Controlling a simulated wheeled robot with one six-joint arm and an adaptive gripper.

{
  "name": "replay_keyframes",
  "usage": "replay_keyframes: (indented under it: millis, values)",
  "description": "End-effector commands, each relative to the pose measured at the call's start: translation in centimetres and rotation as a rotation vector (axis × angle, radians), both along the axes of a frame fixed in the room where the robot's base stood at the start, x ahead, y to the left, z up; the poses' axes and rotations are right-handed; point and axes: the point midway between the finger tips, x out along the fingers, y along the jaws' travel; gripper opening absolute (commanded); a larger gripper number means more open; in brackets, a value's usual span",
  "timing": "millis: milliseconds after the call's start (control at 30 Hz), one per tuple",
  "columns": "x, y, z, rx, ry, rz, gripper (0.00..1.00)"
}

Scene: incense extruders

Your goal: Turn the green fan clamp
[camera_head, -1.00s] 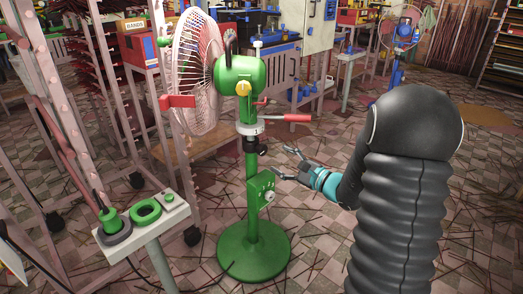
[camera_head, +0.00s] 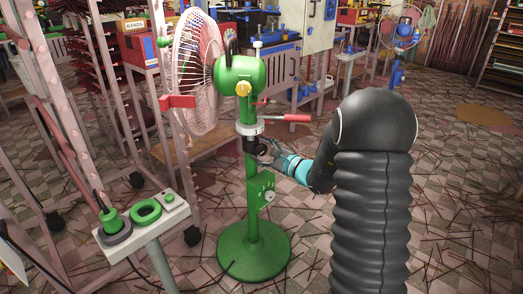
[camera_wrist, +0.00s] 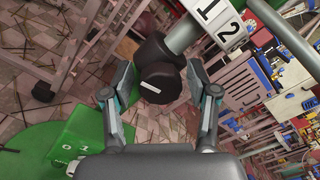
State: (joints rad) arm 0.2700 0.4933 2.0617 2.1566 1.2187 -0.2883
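The green pedestal fan (camera_head: 240,75) stands upright on a round green base (camera_head: 254,250). Its clamp is a black knob (camera_head: 252,146) on the pole just under the white collar (camera_head: 250,127). In the wrist view the black knob (camera_wrist: 160,84) has a white mark on its end face and sits between my two fingers. My gripper (camera_head: 268,153) is at the knob from the right; in the wrist view the gripper (camera_wrist: 158,90) is open, one finger on each side. Gaps seem to show on both sides; I cannot tell any contact.
A lever with a red grip (camera_head: 295,118) sticks out right, just above my gripper. A green switch box (camera_head: 261,188) is on the pole below. A narrow stand with green controls (camera_head: 146,212) is at left. The floor (camera_head: 460,200) at right has scattered thin sticks.

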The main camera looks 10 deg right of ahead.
Motion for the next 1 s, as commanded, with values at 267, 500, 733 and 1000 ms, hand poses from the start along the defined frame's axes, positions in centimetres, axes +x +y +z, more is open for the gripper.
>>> replay_keyframes:
  millis: [267, 500, 733, 1000]
  values:
    - [-0.02, -0.01, 0.01, 0.0, 0.0, 0.0, 0.04]
    - [-0.01, -0.02, 0.02, 0.023, 0.017, 0.0, 0.04]
    - [0.01, -0.04, 0.05, 0.118, 0.086, 0.001, 0.04]
    - [0.04, -0.07, 0.15, 0.31, 0.226, 0.001, 0.04]
